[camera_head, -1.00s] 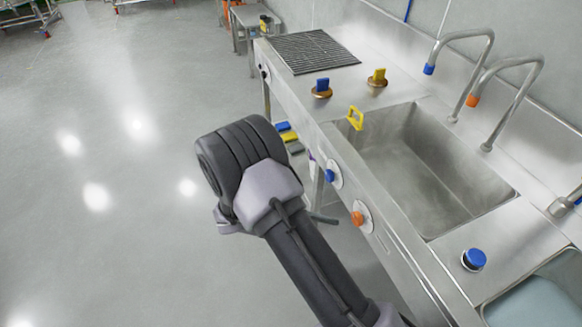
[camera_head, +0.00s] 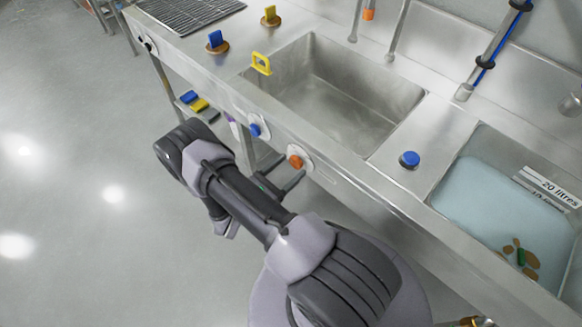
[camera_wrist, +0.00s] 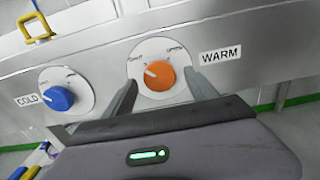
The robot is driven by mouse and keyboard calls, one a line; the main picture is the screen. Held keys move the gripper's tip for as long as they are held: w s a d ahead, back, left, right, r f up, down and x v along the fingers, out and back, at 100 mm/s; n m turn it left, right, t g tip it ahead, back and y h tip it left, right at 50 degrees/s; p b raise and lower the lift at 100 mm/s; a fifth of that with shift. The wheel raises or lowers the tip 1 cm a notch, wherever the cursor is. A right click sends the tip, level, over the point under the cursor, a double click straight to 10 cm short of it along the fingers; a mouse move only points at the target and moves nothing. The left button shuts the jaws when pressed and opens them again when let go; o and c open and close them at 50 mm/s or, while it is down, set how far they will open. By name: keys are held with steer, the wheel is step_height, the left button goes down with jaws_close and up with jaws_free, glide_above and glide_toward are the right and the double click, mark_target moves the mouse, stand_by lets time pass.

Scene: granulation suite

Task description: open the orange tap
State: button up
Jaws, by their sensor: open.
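The orange tap (camera_wrist: 160,76) is a round knob on a white dial, beside a WARM label, on the front panel of the steel sink unit. It also shows in the head view (camera_head: 296,162). In the wrist view my gripper (camera_wrist: 163,88) is open, with one finger on each side of the dial's lower part. The knob shows between the fingertips, and I cannot tell whether they touch anything. The blue knob (camera_wrist: 58,99) with the COLD label sits to the left. In the head view my arm hides most of the gripper.
The steel sink basin (camera_head: 335,85) lies behind the panel. A yellow handle (camera_head: 261,64) stands at its left rim. Open floor (camera_head: 60,180) lies to the left.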

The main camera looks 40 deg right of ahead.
steer(key=shift+d, duration=0.6)
steer(key=shift+c, duration=0.5)
steer(key=c, duration=1.3)
